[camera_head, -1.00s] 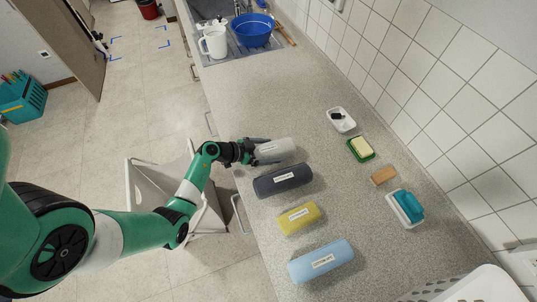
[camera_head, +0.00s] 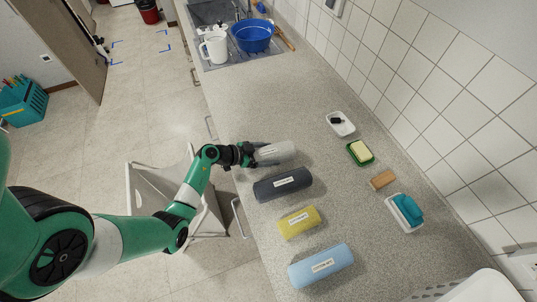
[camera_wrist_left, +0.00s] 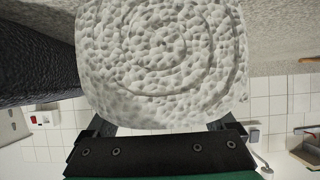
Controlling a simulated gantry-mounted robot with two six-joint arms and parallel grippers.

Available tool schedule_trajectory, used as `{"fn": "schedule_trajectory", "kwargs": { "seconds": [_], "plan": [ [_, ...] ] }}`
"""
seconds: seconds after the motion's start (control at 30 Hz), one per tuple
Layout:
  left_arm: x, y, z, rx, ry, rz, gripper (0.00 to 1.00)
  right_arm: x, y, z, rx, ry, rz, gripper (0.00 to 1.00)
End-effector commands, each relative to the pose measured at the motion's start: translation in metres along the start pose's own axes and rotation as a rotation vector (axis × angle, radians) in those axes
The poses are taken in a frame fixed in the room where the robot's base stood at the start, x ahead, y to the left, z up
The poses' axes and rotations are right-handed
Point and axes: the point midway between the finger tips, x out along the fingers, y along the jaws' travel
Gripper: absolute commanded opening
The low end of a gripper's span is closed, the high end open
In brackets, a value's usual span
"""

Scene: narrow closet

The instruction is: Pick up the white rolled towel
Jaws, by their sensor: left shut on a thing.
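The white rolled towel (camera_head: 276,152) is at the far end of a row of rolled towels on the grey speckled counter. My left gripper (camera_head: 256,153) is shut on its near left end, with the fingers on either side of the roll. In the left wrist view the spiral end of the white towel (camera_wrist_left: 160,60) fills the upper middle, close in front of the gripper (camera_wrist_left: 160,130). Whether the towel touches the counter is hard to tell. My right gripper does not show.
A dark grey rolled towel (camera_head: 282,184) lies close beside the white one, then a yellow (camera_head: 299,222) and a blue roll (camera_head: 321,265). Soap dishes (camera_head: 340,123) and a brown block (camera_head: 383,180) stand near the tiled wall. The counter toward the sink is clear.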

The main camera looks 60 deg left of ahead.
Motion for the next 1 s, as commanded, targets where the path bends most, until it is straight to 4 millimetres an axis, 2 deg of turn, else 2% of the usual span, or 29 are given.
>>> {"fn": "schedule_trajectory", "kwargs": {
  "seconds": [0.13,0.37,0.5,0.6,0.8,1.0],
  "plan": [
    [-0.016,0.000,-0.028,0.002,0.003,-0.001,0.18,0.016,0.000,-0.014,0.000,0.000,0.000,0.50],
    [-0.084,0.029,-0.062,0.001,0.001,-0.003,0.18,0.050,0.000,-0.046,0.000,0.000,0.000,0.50],
    [-0.120,0.052,-0.055,-0.005,0.000,-0.003,0.18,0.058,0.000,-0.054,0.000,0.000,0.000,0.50],
    [-0.140,0.064,-0.053,-0.004,0.000,-0.003,0.18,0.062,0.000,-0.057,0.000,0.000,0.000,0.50],
    [-0.159,0.076,-0.051,0.000,0.001,-0.002,0.18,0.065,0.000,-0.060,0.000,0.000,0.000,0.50],
    [-0.161,0.078,-0.050,0.002,0.001,0.001,0.18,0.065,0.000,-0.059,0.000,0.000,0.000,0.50]
  ]
}}
